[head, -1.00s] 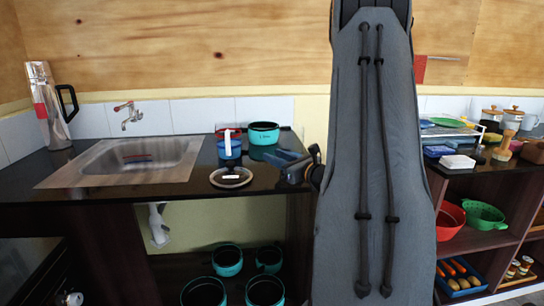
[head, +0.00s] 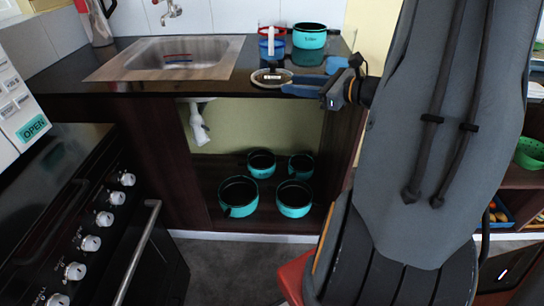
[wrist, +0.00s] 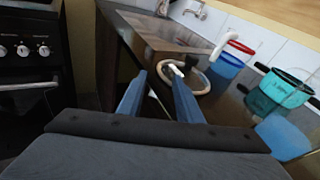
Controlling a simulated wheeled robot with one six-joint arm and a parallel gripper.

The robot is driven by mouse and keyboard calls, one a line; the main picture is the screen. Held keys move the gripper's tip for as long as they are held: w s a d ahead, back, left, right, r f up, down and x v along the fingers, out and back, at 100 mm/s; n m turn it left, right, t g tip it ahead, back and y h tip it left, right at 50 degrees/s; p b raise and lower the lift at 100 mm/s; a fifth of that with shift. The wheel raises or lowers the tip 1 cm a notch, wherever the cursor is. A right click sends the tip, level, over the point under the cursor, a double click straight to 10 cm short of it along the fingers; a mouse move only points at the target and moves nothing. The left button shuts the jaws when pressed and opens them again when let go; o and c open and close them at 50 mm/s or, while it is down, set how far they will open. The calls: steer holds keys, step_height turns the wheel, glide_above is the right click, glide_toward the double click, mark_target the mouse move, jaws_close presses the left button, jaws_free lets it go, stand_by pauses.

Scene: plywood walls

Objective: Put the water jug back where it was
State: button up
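A blue, see-through jug-like vessel with a red rim and white handle (head: 271,48) stands upright on the dark counter, right of the sink. It also shows in the wrist view (wrist: 226,66). A tall steel flask with a red band and black handle (head: 98,22) stands left of the sink, its top cut off. I cannot tell for certain which one is the water jug. My gripper (head: 308,77) is at the counter's right front, apart from both. In the wrist view its two blue fingers (wrist: 157,82) are spread with nothing held between them.
A round lid (head: 271,78) lies near the counter's front edge, close beyond my fingers. A teal pot (head: 309,36) stands behind it. Several teal pots sit on the lower shelf (head: 225,222). An oven (head: 95,215) stands at left. Grey floor (head: 235,265) is clear between.

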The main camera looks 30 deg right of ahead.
steer(key=s+a+f+n+g+y, duration=0.15)
steer(key=s+a+n+g, duration=0.3)
steer(key=a, duration=0.45)
steer(key=s+a+f+n+g+y, duration=0.1)
steer(key=s+a+f+n+g, duration=0.25)
steer(key=a+n+g, duration=0.45)
steer(key=s+a+f+n+g+h, duration=0.2)
steer(key=s+n+h, duration=0.7)
steer(key=n, duration=0.7)
steer(key=shift+s+a+f, duration=0.15)
steer(key=shift+f, duration=0.3)
steer(key=shift+r, duration=0.1)
